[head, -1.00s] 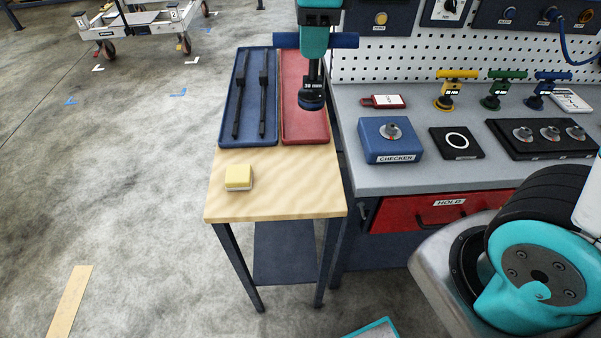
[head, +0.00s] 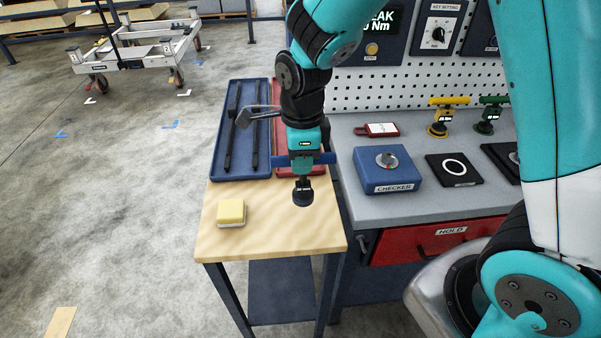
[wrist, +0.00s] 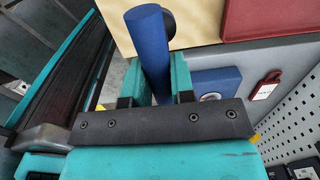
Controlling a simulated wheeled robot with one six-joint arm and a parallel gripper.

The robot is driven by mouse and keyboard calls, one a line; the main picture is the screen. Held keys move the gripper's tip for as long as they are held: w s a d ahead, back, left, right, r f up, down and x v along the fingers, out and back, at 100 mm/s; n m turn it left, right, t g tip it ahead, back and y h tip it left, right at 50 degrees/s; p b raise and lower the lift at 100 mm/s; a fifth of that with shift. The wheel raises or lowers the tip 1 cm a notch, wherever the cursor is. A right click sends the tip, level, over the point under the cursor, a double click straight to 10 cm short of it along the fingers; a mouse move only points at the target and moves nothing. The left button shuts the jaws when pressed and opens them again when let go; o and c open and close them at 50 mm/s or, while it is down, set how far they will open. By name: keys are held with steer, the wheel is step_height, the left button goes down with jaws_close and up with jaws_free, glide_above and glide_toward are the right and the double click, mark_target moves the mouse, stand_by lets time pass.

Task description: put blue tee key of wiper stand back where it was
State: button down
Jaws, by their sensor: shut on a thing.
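My gripper (head: 304,158) is shut on the blue tee key (head: 303,195), around its blue crossbar. The key points down, its dark round lower end over the bare wooden top of the small table (head: 270,230), near its right side. I cannot tell whether it touches the wood. In the wrist view the blue bar (wrist: 150,45) lies between my teal fingers, and part of the dark round end shows behind it. The small table also bears a blue tray (head: 214,160) with two black wiper-like bars and a red tray (head: 284,172), partly hidden by my arm.
A yellow sponge-like block (head: 231,212) lies left of the key. The workbench (head: 400,208) at right bears a blue checker box (head: 387,170), a black ringed pad (head: 456,168), a red tag (head: 377,130), and yellow (head: 440,118) and green (head: 489,114) tee keys. My arm hides its right part.

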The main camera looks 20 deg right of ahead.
mark_target(301, 192)
steer(key=shift+f, duration=2.25)
steer(key=c, duration=1)
jaws_free()
steer(key=shift+r, duration=0.1)
